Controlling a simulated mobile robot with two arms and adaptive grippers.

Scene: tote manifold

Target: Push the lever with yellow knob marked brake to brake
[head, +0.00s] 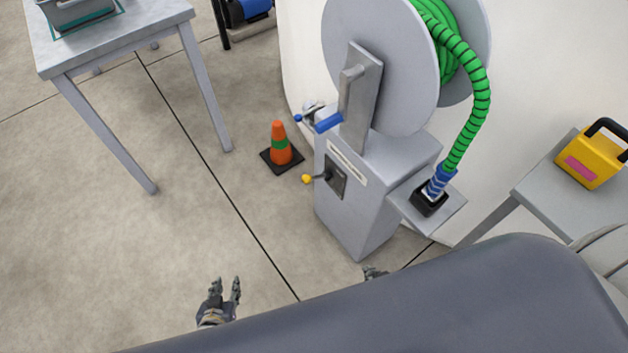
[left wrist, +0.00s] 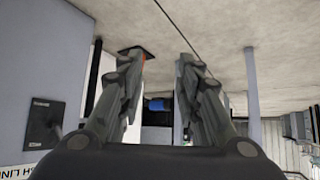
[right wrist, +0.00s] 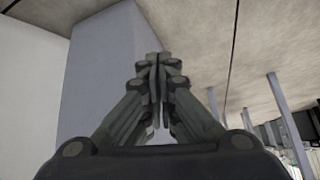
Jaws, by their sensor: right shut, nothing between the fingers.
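The lever with the yellow knob (head: 306,179) sticks out to the left from a dark plate (head: 336,177) on the front of the grey hose reel pedestal (head: 352,215). Any brake marking is too small to read. The dark plate also shows at the left of the left wrist view (left wrist: 43,125); the knob is not clear there. My left gripper (head: 227,288) is open and empty, below and left of the knob, well apart from it. My right gripper (head: 375,272) is mostly hidden behind my dark body in the head view; in the right wrist view (right wrist: 158,65) its fingers are together and empty.
A reel with green hose (head: 470,110) and a blue-handled crank (head: 328,122) tops the pedestal. An orange cone (head: 280,145) stands behind the knob. A table (head: 120,40) is at upper left, a yellow case (head: 590,160) at right.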

